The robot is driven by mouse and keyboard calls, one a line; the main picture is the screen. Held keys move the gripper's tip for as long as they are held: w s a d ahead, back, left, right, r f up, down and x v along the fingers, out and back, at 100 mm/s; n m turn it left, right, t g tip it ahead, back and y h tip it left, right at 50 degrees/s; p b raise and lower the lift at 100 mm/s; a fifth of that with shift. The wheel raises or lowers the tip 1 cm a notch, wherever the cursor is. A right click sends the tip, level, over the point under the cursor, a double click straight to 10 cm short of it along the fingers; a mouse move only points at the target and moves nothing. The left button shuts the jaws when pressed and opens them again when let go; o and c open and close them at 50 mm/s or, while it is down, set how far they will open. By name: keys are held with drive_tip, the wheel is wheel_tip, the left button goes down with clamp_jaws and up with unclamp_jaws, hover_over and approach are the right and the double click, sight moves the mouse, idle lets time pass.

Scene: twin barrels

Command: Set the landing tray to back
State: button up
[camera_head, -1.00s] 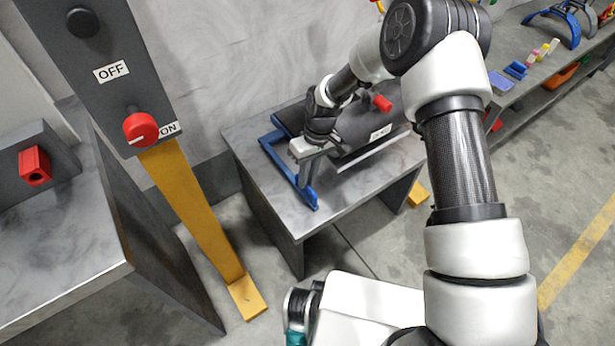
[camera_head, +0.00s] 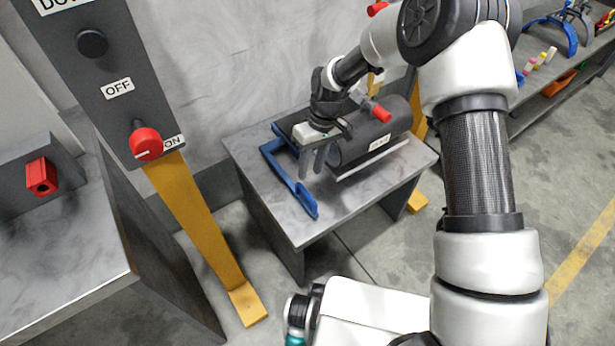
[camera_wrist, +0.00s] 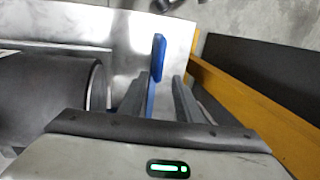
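The landing tray appears to be the blue frame (camera_head: 296,190) on the grey table, at the left end of a dark barrel (camera_head: 350,148). One blue arm of it reaches toward the table's front edge. My gripper (camera_head: 317,168) is just right of that arm and looks clear of it, with its fingers pointing down, spread and empty. In the wrist view, my gripper's fingers (camera_wrist: 160,85) stand apart, and the blue arm (camera_wrist: 157,58) shows between and beyond them. The barrel (camera_wrist: 45,90) lies to the left there. Part of the frame is hidden behind my gripper's wrist.
The barrel rests on a pale plate on the table (camera_head: 345,200) and has a red knob (camera_head: 381,113). A dark panel with a red switch (camera_head: 147,144) stands on a yellow post (camera_head: 200,225) at left. A shelf (camera_head: 540,85) stands at right.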

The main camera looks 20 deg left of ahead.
wheel_tip(320, 180, up, 10)
drive_tip(key=w+d+p, duration=0.1)
drive_tip(key=shift+w+d+p, duration=0.15)
drive_tip(key=shift+w+p, duration=0.1)
drive_tip(key=shift+p, duration=0.1)
